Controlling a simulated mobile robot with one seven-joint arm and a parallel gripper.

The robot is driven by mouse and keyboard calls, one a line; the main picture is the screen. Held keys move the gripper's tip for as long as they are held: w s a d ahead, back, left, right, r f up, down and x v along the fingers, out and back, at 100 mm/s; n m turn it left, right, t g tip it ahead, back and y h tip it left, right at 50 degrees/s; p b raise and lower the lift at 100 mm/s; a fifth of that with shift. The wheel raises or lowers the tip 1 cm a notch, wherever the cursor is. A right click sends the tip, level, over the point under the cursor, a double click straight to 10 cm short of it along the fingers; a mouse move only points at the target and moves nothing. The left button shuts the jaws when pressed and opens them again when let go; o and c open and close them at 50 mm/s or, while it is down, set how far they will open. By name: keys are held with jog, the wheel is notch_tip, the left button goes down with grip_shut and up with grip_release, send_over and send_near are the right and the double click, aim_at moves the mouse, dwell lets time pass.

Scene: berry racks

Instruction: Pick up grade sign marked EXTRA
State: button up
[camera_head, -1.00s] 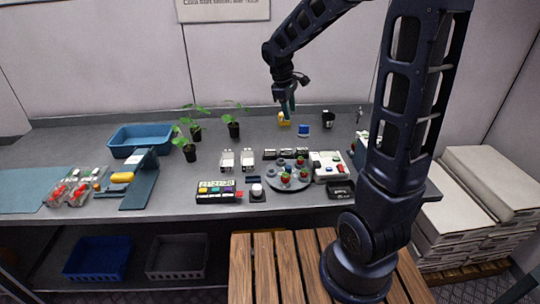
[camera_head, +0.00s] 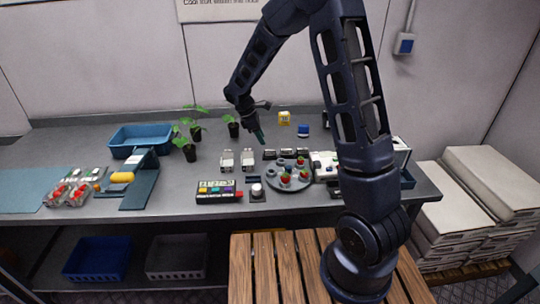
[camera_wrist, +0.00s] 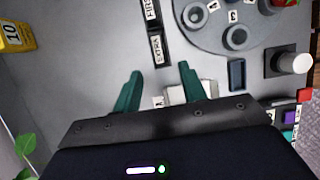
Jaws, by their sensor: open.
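The grade sign marked EXTRA (camera_wrist: 157,50) is a small black block with a white label, just ahead of my fingertips in the wrist view. In the head view it appears to be the leftmost of a row of dark signs (camera_head: 270,154); its lettering is too small to read there. My gripper (camera_wrist: 160,71) has its two green fingers spread, with nothing held between them. In the head view my gripper (camera_head: 261,138) points down, just behind and above the left end of the sign row.
The sign marked FIRST (camera_wrist: 151,10) stands right beside EXTRA. A round grey plate (camera_wrist: 207,40) with cups and berries is close by. White holders (camera_head: 237,160) stand left of the signs. Potted seedlings (camera_head: 233,129) and a yellow block (camera_head: 284,118) stand behind.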

aim_at(269, 150)
jog(key=shift+x, duration=3.9)
jog(key=shift+w+d+r, duration=0.1)
jog(key=shift+d, duration=0.1)
grip_shut()
